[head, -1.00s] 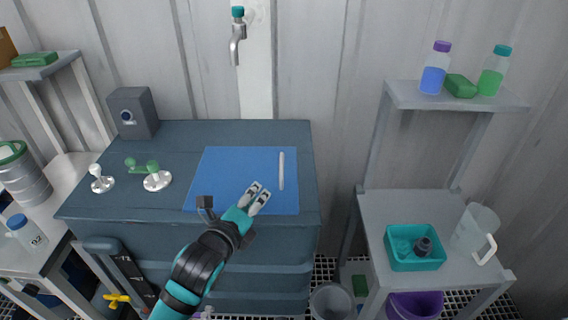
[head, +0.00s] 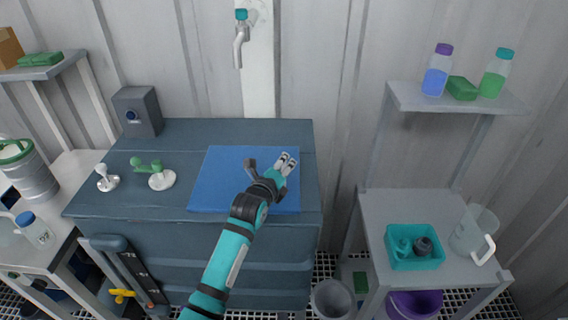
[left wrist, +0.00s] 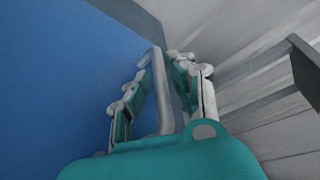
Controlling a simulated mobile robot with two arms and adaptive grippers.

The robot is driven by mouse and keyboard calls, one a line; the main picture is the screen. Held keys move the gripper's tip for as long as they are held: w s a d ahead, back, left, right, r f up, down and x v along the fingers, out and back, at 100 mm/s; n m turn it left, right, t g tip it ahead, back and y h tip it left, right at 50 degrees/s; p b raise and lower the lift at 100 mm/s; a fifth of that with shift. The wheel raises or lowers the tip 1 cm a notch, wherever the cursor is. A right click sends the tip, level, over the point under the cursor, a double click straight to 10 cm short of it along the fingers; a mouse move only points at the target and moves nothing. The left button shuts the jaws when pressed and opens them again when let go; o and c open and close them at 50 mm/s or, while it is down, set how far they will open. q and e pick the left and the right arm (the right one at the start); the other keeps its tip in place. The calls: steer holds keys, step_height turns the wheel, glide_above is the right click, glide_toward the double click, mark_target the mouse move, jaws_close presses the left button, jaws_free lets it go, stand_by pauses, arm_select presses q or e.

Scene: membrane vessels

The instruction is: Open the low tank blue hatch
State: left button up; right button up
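The blue hatch (head: 222,178) is a flat panel lying shut in the top of the dark blue-grey tank (head: 130,198). In the left wrist view the hatch (left wrist: 60,85) fills the left side. Its pale bar handle (left wrist: 163,98) stands between the fingers of my left gripper (left wrist: 160,62), seemingly closer to the right finger. In the head view my left gripper (head: 287,160) is over the hatch's right side, and its hand and fingers hide the handle. The fingers are apart, with the handle between them and no clear grip. My right gripper is not in view.
A tap (head: 241,42) is on the wall behind. A right-hand shelf unit holds a teal bin (head: 412,262) and a jug (head: 474,232).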

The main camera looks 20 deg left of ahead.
arm_select(q)
steer(key=shift+w, duration=0.3)
jaws_close()
stand_by(0.3)
